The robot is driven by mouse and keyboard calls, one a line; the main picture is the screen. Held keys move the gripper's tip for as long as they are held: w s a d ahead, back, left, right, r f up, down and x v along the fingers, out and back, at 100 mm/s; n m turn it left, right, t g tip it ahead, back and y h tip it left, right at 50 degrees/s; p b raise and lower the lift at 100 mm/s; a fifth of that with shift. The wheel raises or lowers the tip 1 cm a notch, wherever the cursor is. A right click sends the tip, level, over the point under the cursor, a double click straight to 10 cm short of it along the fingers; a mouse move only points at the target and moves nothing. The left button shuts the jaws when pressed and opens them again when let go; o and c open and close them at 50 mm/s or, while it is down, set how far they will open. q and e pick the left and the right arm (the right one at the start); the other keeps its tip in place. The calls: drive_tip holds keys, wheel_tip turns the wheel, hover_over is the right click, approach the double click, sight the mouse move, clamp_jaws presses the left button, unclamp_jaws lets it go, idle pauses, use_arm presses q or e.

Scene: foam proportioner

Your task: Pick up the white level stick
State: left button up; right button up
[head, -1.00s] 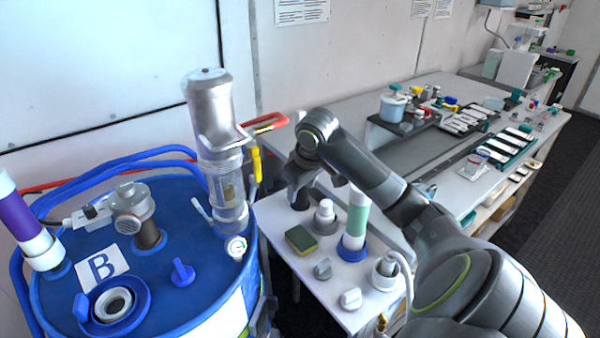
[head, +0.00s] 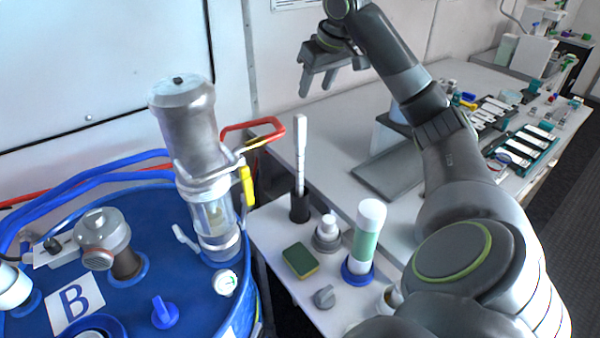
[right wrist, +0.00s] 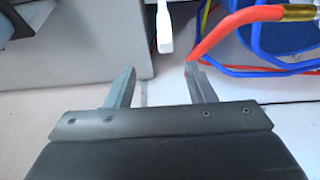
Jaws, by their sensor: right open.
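The white level stick (head: 300,150) stands upright in a black holder (head: 300,207) on the small white side table. In the right wrist view the end of a white stick (right wrist: 164,28) shows just beyond the fingertips, near the middle between them. My right gripper (head: 316,90) is open and empty, and in the head view it appears above the stick's top, apart from it. Its two fingers also show in the right wrist view (right wrist: 160,68). My left gripper is not in view.
A sponge (head: 300,260), a white-and-green tube (head: 366,240) and a small white-capped fitting (head: 328,232) are near the holder. A long bench lies behind.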

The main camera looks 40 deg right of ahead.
sight(305, 117)
drive_tip(key=p+x, duration=0.1)
drive_tip(key=x, duration=0.4)
drive_tip(key=shift+s+a+f+p, duration=0.1)
drive_tip(key=shift+a+f+p, duration=0.2)
drive_tip(key=shift+p, duration=0.1)
drive_tip(key=x, duration=0.3)
drive_tip(key=shift+d+f+p, duration=0.1)
drive_tip(key=shift+d+p, duration=0.2)
drive_tip(key=shift+p, duration=0.1)
drive_tip(key=shift+w+f, duration=0.35)
drive_tip(key=shift+f, duration=0.25)
drive_tip(key=shift+a+f, duration=0.1)
drive_tip(key=shift+f, duration=0.05)
drive_tip(key=p+x, duration=0.2)
drive_tip(key=x, duration=0.2)
drive_tip(key=shift+s+a+f+p, duration=0.2)
drive_tip(key=shift+a+f+p, duration=0.1)
drive_tip(key=shift+p, duration=0.1)
drive_tip(key=shift+w+f, duration=0.15)
drive_tip(key=shift+f, duration=0.15)
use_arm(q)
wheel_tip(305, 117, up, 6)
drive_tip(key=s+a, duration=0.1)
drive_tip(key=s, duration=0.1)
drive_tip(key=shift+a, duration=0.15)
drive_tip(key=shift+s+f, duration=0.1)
use_arm(e)
drive_tip(key=shift+c, duration=0.3)
clamp_jaws()
